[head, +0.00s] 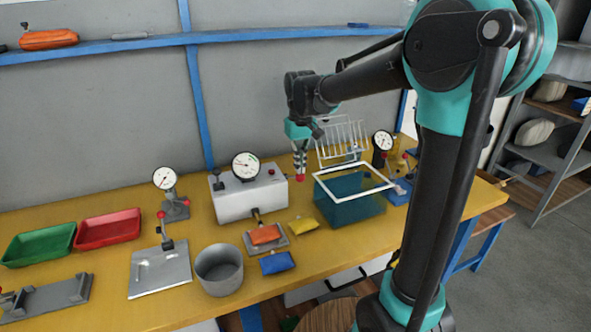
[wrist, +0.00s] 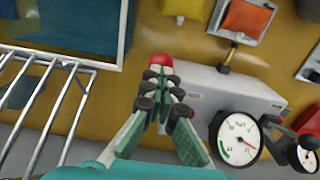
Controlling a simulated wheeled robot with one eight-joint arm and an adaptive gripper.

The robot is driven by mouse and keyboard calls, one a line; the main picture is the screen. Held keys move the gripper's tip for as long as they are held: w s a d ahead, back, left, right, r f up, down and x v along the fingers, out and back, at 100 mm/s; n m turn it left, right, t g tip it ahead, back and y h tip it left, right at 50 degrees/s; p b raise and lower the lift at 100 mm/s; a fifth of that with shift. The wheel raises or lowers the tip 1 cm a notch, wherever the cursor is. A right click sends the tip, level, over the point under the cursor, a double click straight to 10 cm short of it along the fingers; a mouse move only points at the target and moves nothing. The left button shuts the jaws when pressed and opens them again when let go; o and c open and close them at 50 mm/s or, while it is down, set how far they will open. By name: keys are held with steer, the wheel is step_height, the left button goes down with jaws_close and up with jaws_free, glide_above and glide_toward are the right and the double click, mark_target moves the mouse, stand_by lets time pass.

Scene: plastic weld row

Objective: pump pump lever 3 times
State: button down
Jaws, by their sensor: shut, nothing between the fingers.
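A red ball knob (head: 300,178) shows right at the tips of my gripper (head: 300,168), beside the right end of the white box. In the wrist view the red knob (wrist: 161,61) lies just beyond the fingertips (wrist: 158,78). My gripper is shut with nothing between its fingers and points downward. I cannot tell whether the fingertips touch the knob. Any lever arm under this knob is hidden, so I cannot confirm that it is the pump lever.
The white box (head: 235,203) with a gauge (head: 245,166) stands left of my gripper. A teal tank (head: 350,210) with a white rim and a wire rack (head: 338,141) are close on the right. Orange, yellow and blue packets lie in front.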

mark_target(303, 178)
steer(key=shift+s+d+f, duration=0.1)
steer(key=shift+s+f, duration=0.05)
steer(key=shift+f, duration=0.55)
steer(key=shift+s+d+f, duration=0.15)
steer(key=shift+s+f, duration=0.25)
steer(key=shift+f, duration=0.35)
steer(key=shift+s+d+f, duration=0.15)
steer(key=shift+s+f, duration=0.2)
steer(key=shift+f, duration=0.55)
steer(key=shift+w+a+r, duration=0.2)
steer(key=shift+w+r, duration=0.25)
steer(key=shift+r, duration=1.25)
steer(key=shift+w+a+r, duration=0.15)
steer(key=shift+w+r, duration=0.25)
steer(key=shift+r, duration=1.35)
steer(key=shift+w+a+r, duration=0.2)
steer(key=shift+w+r, duration=0.25)
steer(key=shift+r, duration=1.25)
